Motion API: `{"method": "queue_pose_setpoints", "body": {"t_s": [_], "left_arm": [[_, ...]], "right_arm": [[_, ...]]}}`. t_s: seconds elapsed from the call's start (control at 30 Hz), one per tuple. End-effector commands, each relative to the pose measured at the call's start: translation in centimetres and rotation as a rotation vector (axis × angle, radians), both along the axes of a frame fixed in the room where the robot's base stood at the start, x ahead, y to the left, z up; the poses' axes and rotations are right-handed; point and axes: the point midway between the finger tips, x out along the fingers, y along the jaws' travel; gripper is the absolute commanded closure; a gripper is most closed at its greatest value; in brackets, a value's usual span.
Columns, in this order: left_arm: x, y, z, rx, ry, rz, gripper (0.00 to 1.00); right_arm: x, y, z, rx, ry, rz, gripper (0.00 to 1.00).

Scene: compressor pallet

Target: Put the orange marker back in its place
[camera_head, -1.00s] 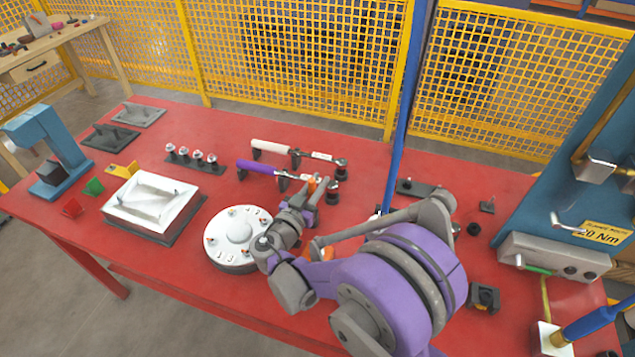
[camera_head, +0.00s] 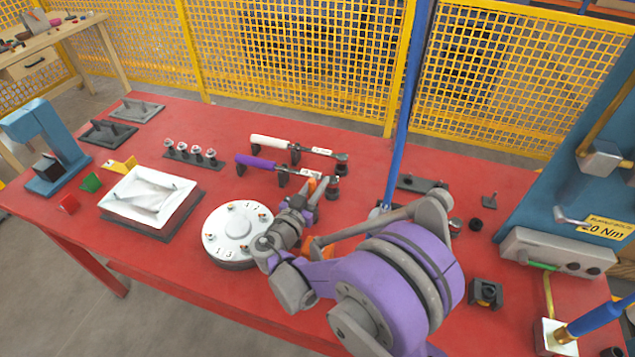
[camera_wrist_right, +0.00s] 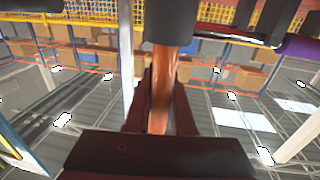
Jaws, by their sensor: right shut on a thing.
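The orange marker (camera_wrist_right: 163,85) stands between the fingers of my right gripper (camera_wrist_right: 160,115) in the right wrist view, with a dark cap or end (camera_wrist_right: 168,22) at the top. In the head view my right gripper (camera_head: 311,196) is over the red table, just in front of the wrench heads. A small bit of the orange marker (camera_head: 312,185) shows there. My right gripper is shut on the marker. My arm hides much of the gripper and the table beneath it. My left gripper is not in view.
A white round plate with pins (camera_head: 237,228) lies left of my right gripper. White-handled (camera_head: 270,141) and purple-handled (camera_head: 257,161) wrenches rest on stands behind it. A white tray (camera_head: 124,208) and several bolts on a rack (camera_head: 210,165) are further left. A black block (camera_head: 486,292) stands right.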

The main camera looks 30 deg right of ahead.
Motion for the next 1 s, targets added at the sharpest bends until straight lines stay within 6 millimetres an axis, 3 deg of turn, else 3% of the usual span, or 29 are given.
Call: {"method": "queue_pose_setpoints", "body": {"t_s": [0.47,0.5,0.67,1.0], "left_arm": [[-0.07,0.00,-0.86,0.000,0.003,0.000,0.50],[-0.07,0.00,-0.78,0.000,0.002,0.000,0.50],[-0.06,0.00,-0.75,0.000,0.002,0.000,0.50],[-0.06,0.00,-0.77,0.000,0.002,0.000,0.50]], "right_arm": [[0.01,0.01,-1.03,0.000,0.000,0.000,1.00],[0.01,0.01,-0.95,0.000,0.000,0.000,0.71],[0.00,0.00,-0.91,0.000,0.000,0.000,0.43],[-0.14,0.29,-0.92,0.000,0.000,0.001,0.43]]}}
